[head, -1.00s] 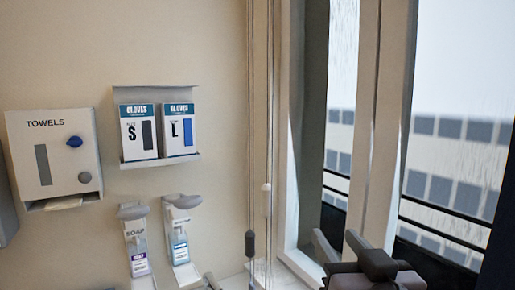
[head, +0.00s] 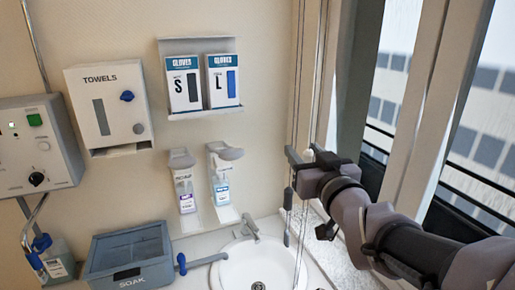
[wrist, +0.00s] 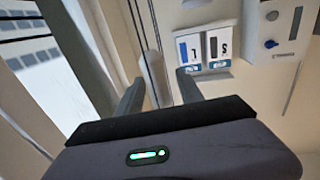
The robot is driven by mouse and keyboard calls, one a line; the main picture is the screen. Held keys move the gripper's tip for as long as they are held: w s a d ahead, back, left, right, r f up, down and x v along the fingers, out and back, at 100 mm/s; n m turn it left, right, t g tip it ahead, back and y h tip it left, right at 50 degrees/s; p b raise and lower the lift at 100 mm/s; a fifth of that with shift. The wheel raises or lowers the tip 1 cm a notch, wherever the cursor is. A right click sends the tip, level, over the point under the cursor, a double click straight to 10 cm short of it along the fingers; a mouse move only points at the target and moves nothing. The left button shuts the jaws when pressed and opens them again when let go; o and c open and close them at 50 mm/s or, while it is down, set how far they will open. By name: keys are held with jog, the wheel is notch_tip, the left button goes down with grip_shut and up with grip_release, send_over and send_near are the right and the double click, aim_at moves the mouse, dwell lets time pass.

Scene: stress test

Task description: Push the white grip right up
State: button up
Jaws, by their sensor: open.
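The white grip (head: 308,154) hangs on a thin cord beside the window frame. It is small and partly hidden by my gripper in the head view. In the wrist view, a pale upright grip (wrist: 154,76) shows between the two fingers. My gripper (head: 304,153) is open, with its fingers to either side of the white grip. In the wrist view my gripper (wrist: 160,78) shows a gap between its fingers, and I cannot tell whether either touches the grip. A dark grip (head: 287,236) hangs lower on the neighbouring cord.
The window frame (head: 425,100) stands close to the right. A sink (head: 240,268) with a tap lies below. Soap dispensers (head: 222,180), a glove-box shelf (head: 205,112) and a towel dispenser (head: 107,108) are on the wall to the left. A soak box (head: 130,250) stands lower left.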

jog(key=shift+w+a, duration=0.1)
jog(key=shift+w, duration=0.25)
grip_shut()
jog(key=shift+r, duration=0.1)
dwell(1.1)
